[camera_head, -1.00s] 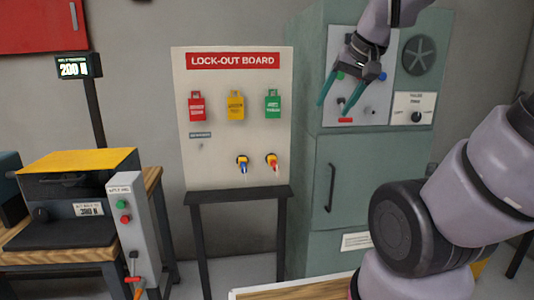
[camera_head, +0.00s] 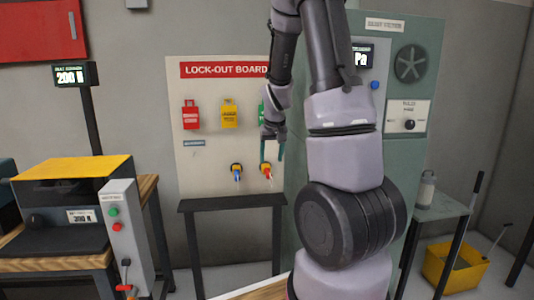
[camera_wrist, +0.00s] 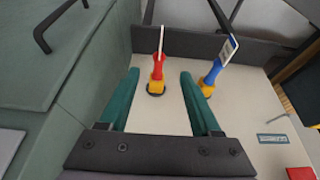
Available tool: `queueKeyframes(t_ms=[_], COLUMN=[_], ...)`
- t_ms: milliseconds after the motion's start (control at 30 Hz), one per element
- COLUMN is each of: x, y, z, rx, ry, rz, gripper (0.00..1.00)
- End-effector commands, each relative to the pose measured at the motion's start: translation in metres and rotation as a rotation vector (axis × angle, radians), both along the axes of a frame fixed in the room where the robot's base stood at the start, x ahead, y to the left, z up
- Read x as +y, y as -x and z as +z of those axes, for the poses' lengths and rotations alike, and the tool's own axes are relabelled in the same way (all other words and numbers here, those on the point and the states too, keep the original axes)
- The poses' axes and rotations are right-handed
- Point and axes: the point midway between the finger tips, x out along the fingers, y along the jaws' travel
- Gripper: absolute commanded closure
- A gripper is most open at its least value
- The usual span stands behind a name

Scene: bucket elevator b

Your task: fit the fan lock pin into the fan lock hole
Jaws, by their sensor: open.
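Two pins stand in yellow-and-black holders low on the lock-out board: a red one (camera_head: 267,172) and a blue one (camera_head: 237,174). No readable label tells which is the fan lock pin. My gripper (camera_head: 272,158) is open and empty, just above the red pin in the head view. In the wrist view, the red pin (camera_wrist: 158,72) appears between the two green fingers, with space on both sides. The blue pin (camera_wrist: 211,77), with a white tag, is outside the fingers to the right. I cannot make out the fan lock hole; my arm hides part of the cabinet panel.
The lock-out board (camera_head: 208,150) carries red, yellow and green tags above the pins. The green cabinet (camera_head: 425,165) stands to its right, with a fan grille (camera_head: 410,64) and a knob plate (camera_head: 408,117). A yellow bucket (camera_head: 452,265) is on the floor at right.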

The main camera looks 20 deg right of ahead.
Motion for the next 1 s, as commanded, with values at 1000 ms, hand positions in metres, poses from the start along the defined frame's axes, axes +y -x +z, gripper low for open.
queueKeyframes(t_ms=[1000], x=[-0.01], y=[-0.033], z=[-0.085], rx=[0.0], ry=[-0.002], rz=[-0.001], gripper=[0.62])
